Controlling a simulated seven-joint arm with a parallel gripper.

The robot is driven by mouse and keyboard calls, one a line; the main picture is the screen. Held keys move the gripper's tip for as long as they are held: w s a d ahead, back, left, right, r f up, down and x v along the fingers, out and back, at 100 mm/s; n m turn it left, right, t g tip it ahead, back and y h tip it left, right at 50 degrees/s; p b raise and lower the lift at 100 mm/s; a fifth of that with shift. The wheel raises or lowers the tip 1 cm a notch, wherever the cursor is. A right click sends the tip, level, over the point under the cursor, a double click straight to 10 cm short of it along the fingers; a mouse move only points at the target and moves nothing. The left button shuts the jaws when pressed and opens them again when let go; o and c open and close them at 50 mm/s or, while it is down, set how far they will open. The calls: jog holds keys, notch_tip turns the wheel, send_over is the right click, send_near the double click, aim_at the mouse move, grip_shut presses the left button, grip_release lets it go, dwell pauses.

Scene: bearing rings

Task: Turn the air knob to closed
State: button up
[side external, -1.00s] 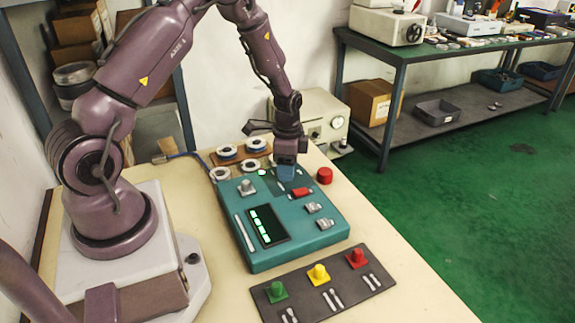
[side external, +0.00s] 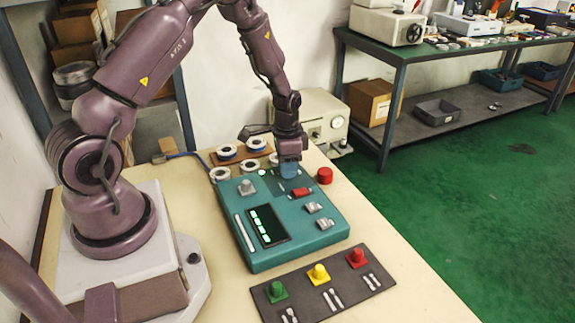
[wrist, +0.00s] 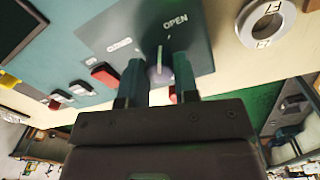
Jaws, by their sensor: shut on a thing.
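The teal control box (side external: 262,262) stands on the bench. The plate carries the word OPEN near the pointer and a second label (wrist: 120,45) to the left, too small to read surely. The pointer lies between the two labels, closer to OPEN. My gripper (wrist: 160,78) is shut on the knob, one teal finger on each side. In the side view my gripper (side external: 290,170) is over the box's far end and hides the knob.
A red rocker switch (side external: 302,192), silver toggles (side external: 314,207), a grey knob (side external: 246,188) and a lit display (side external: 268,226) sit on the box. A red button (side external: 324,175) stands close to the right. Bearing rings (side external: 227,151) lie behind; a button board (side external: 325,286) lies in front.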

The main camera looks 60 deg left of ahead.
jog(key=n, duration=0.7)
jog(key=shift+n, duration=0.3)
jog(key=n, duration=0.6)
jog(key=shift+s+n+t, duration=0.1)
jog(key=shift+n+t, duration=0.2)
jog(key=o, duration=0.9)
notch_tip(320, 180, up, 13)
jog(key=shift+s+a, duration=0.1)
jog(key=shift+s, duration=0.05)
